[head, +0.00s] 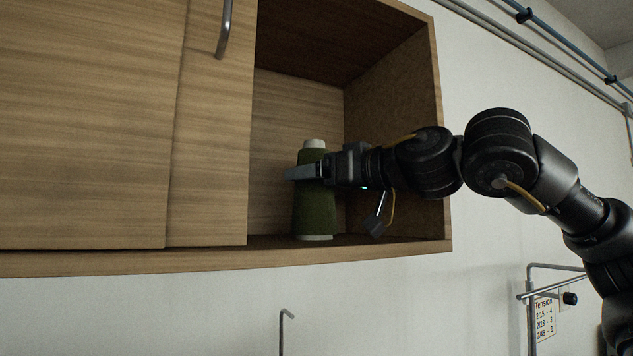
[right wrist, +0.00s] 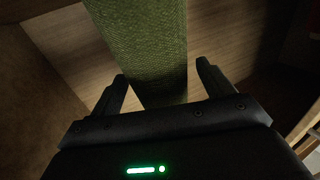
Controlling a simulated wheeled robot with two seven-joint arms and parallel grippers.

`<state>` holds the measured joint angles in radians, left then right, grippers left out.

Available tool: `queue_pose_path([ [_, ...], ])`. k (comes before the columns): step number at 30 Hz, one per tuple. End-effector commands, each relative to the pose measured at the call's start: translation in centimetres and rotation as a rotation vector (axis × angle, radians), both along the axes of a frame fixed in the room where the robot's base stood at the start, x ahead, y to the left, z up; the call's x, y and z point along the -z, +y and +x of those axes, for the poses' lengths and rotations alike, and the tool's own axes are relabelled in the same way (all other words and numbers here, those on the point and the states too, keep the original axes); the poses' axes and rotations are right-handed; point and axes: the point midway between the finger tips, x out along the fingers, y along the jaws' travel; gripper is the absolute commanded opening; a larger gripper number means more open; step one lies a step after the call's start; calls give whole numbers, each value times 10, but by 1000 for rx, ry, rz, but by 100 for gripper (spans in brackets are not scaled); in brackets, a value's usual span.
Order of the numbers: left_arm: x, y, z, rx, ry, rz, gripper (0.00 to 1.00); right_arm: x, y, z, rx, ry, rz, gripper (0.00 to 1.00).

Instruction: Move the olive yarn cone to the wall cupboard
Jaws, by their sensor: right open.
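The olive yarn cone (head: 315,210) stands upright on the floor of the open part of the wall cupboard (head: 350,243). Its pale top and pale base show in the head view. My right gripper (head: 305,172) is around the upper part of the cone, inside the cupboard. In the right wrist view the cone (right wrist: 143,50) lies between the two fingers of the right gripper (right wrist: 162,85), which are spread with a gap on each side. My left gripper is not in view.
Wooden sliding doors (head: 90,120) cover the left of the cupboard, with a metal handle (head: 224,30) near the opening. The cupboard's right wall (head: 405,110) is close to my right arm. A metal hook (head: 283,325) rises below. A "Tension" notice (head: 544,315) hangs at lower right.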

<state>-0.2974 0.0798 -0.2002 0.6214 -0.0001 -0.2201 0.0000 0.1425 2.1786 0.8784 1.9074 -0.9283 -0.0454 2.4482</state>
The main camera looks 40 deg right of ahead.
Motion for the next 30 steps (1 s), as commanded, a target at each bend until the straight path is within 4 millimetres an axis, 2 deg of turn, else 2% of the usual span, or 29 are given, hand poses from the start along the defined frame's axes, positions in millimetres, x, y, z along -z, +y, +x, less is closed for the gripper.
queue_pose_path([
  [1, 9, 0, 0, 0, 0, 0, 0, 3, -1, -9, 1, -6, 0, 80],
  [6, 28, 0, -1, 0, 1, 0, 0, 5, -4, -44, 1, -7, 1, 80],
  [15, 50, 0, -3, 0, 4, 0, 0, 3, -9, -97, 2, -3, -1, 80],
  [21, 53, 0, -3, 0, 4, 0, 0, 1, -10, -109, 2, -1, 0, 80],
  [30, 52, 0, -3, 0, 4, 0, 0, 0, -10, -110, 2, 0, 0, 80],
])
